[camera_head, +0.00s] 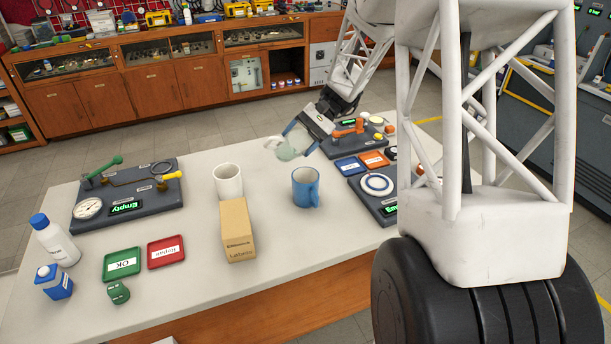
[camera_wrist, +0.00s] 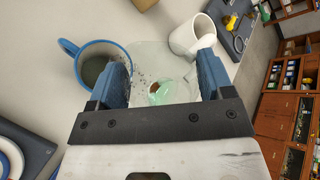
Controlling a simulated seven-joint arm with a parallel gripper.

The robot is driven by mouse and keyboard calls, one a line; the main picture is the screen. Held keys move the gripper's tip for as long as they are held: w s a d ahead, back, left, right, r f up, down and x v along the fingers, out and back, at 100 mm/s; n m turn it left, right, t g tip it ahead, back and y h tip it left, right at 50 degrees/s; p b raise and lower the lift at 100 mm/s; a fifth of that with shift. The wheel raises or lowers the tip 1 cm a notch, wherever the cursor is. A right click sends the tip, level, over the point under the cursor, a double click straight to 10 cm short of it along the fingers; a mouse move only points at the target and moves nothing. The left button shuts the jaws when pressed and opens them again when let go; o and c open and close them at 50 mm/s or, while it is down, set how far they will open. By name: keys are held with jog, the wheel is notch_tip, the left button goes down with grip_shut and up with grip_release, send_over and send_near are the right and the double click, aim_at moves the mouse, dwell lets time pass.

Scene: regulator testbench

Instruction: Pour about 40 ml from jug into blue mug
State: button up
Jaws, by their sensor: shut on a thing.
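The jug (camera_head: 285,150) is clear, with a pale green tint inside. My gripper (camera_head: 301,133) is shut on it and holds it behind the blue mug, seemingly above the table. In the wrist view the jug (camera_wrist: 149,60) lies between the two blue fingers of my gripper (camera_wrist: 164,82), with a pale green patch low in it. The blue mug (camera_head: 305,190) stands upright and apart from the jug in the head view. In the wrist view the blue mug (camera_wrist: 75,66) is beside the left finger, its inside dark. I cannot tell the liquid level or any pouring.
A white mug (camera_head: 228,181) stands left of the blue mug, behind a cardboard box (camera_head: 238,235). Dark test panels (camera_head: 372,187) lie to the right, another panel (camera_head: 150,200) to the left. Green (camera_head: 122,263) and red trays (camera_head: 166,251) lie at front left.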

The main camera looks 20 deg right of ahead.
aim_at(280, 157)
jog(key=shift+w+a+r+m+g, duration=0.1)
jog(key=shift+w+r+m+g, duration=0.1)
jog(key=shift+r+m+g, duration=0.15)
jog(key=shift+w+a+f+m+g, duration=0.15)
jog(key=shift+w+a+m+g, duration=0.1)
jog(key=shift+w, duration=0.1)
jog(key=shift+w+a+f+m+g, duration=0.1)
jog(key=shift+w+f+m+g, duration=0.1)
jog(key=shift+w, duration=0.1)
jog(key=shift+w+a+f+m+g+h, duration=0.3)
jog(key=shift+w+f+m+g, duration=0.25)
jog(key=shift+f, duration=0.15)
jog(key=shift+w+a+f+m+g, duration=0.1)
jog(key=shift+w+f+m+g, duration=0.15)
jog(key=shift+f, duration=0.3)
jog(key=shift+w+a+f+m+g, duration=0.1)
jog(key=shift+w+f+g, duration=0.1)
jog(key=shift+f, duration=0.35)
jog(key=shift+w+a+f+m+g, duration=0.1)
jog(key=shift+w+f+m+g, duration=0.15)
jog(key=shift+f, duration=0.3)
jog(key=shift+w+a+f+m+g, duration=0.25)
jog(key=shift+w+f+m+g, duration=0.25)
jog(key=shift+f, duration=0.2)
jog(key=shift+w, duration=0.1)
